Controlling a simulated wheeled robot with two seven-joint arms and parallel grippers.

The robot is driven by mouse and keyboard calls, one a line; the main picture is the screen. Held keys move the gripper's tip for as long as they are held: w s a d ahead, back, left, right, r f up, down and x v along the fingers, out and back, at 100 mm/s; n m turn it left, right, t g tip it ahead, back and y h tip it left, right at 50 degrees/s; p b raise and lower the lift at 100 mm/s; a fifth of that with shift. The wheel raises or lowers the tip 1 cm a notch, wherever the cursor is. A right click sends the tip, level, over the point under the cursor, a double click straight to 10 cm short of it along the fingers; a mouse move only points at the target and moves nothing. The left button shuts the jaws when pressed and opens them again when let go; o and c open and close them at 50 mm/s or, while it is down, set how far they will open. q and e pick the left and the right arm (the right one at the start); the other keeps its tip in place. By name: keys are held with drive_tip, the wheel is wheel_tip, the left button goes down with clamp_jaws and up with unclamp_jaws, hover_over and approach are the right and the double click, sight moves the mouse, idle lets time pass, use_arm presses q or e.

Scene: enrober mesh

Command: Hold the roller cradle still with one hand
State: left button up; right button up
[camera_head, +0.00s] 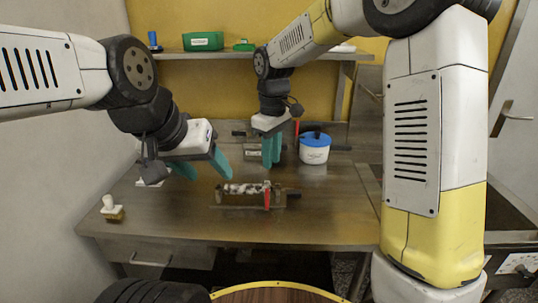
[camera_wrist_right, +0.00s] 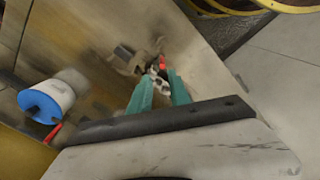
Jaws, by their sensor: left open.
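The roller cradle (camera_head: 232,207) sits on the metal table, a low brownish frame with a mottled white-and-dark roller (camera_head: 245,188) lying along it. A red part (camera_head: 267,195) stands at its right end. In the right wrist view the cradle (camera_wrist_right: 128,62) is small and blurred, beyond the fingertips. My left gripper (camera_head: 204,170) has teal fingers spread apart, empty, above the table to the left of and behind the cradle. My right gripper (camera_head: 271,161) points down behind the cradle, apart from it. In the wrist view its fingers (camera_wrist_right: 160,84) are apart with nothing gripped between them.
A white tub with a blue lid (camera_head: 314,152) stands at the back right. A white-knobbed block (camera_head: 111,208) is at the front left. A shelf (camera_head: 215,54) with green boxes (camera_head: 203,41) is on the back wall. The table front is mostly clear.

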sight(248, 189)
drive_tip(key=shift+w+a+f, duration=0.35)
drive_tip(key=shift+a+f, duration=0.3)
drive_tip(key=shift+f, duration=0.05)
drive_tip(key=shift+a+f+n, duration=0.1)
drive_tip(key=shift+f+n, duration=0.2)
wheel_tip(248, 189, down, 11)
drive_tip(key=shift+f, duration=0.2)
clamp_jaws()
idle(1.4)
